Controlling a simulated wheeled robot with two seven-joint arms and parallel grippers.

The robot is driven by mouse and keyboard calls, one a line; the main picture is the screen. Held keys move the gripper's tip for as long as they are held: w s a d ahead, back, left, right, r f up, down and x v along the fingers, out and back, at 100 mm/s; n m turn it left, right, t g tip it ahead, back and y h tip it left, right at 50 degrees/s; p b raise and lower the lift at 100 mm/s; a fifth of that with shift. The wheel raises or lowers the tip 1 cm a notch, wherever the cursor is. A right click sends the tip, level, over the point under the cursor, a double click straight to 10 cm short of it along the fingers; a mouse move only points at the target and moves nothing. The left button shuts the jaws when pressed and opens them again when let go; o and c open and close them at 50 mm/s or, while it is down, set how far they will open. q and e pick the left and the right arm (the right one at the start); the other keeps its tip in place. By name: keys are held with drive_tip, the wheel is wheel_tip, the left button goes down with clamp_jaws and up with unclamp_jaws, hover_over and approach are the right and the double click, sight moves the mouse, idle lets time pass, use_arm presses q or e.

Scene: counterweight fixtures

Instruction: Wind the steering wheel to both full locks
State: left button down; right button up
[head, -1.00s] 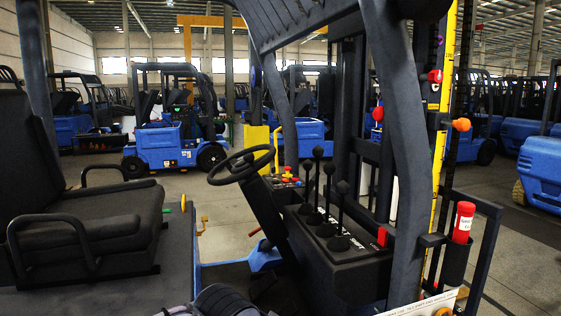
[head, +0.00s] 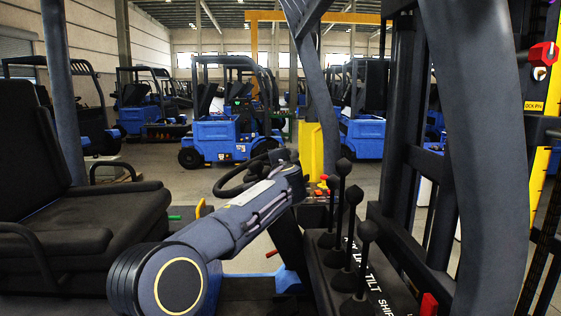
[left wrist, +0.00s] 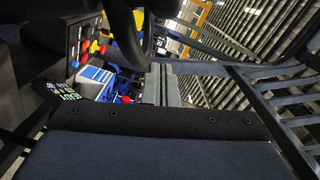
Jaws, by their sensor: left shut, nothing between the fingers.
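The black steering wheel (head: 230,171) stands tilted on its column at the middle of the head view. My left arm reaches up to it from the bottom of the picture and covers part of it. My left gripper (head: 286,157) is at the wheel's right side, shut and empty. Its fingertips are small and dark there, and I cannot tell whether they touch the rim. In the left wrist view a dark curved part, which looks like the wheel rim (left wrist: 127,38), hangs at the top. My right gripper is not in view.
Black-knobbed levers (head: 353,195) stand right of the wheel, before a thick dark pillar (head: 475,150). The black seat (head: 75,195) is at left. Red and yellow buttons (head: 322,192) sit behind my arm. Blue forklifts (head: 215,130) are parked beyond.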

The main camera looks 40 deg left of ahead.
sight(256, 171)
use_arm(q)
drive_tip(key=a+p, duration=0.1)
drive_tip(key=a, duration=0.1)
drive_tip(key=a+f+p, duration=0.1)
drive_tip(key=a, duration=0.1)
drive_tip(key=shift+w+a+f, duration=0.15)
drive_tip(key=shift+a, duration=0.2)
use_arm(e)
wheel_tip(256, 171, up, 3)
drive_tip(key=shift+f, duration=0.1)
